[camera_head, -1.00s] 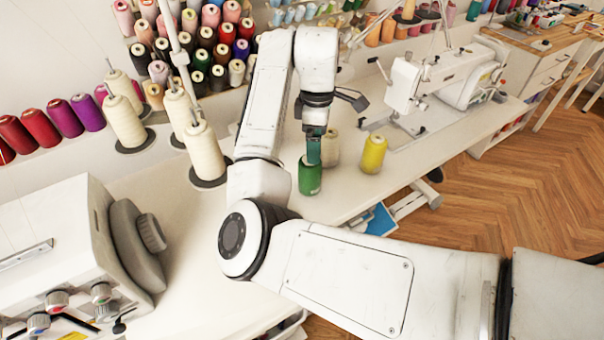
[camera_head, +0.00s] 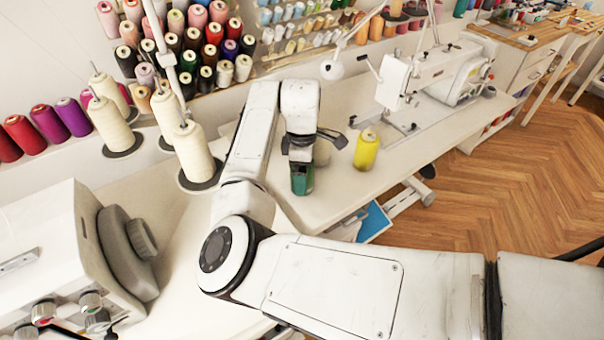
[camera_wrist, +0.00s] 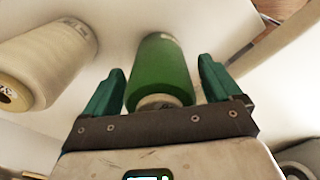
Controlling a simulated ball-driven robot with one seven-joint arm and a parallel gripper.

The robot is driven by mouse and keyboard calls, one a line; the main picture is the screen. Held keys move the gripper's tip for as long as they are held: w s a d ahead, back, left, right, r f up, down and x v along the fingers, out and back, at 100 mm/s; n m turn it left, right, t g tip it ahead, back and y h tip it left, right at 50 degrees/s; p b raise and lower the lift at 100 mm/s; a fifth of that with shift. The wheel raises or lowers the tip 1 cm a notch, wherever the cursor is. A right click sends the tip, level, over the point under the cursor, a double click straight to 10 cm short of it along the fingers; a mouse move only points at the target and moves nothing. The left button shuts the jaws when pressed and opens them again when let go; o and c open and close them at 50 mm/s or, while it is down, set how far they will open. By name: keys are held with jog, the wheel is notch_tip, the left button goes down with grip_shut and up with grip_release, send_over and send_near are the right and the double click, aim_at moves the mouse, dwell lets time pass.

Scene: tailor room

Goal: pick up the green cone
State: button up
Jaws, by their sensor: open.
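The green cone (camera_head: 302,180) stands on the white table, with its upper part hidden behind my gripper in the head view. In the wrist view the green cone (camera_wrist: 161,72) is between my gripper's two green fingers, with a small gap on each side. My gripper (camera_wrist: 160,88) is open around the cone. In the head view my gripper (camera_head: 301,164) is lowered over the cone from above.
A yellow cone (camera_head: 366,149) stands to the right. A white sewing machine (camera_head: 440,75) is farther back. Tall cream spools (camera_head: 195,153) stand at the left.

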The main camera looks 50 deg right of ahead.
jog(key=shift+f, duration=0.2)
jog(key=c, duration=1.2)
jog(key=shift+r, duration=0.15)
jog(key=shift+c, duration=0.2)
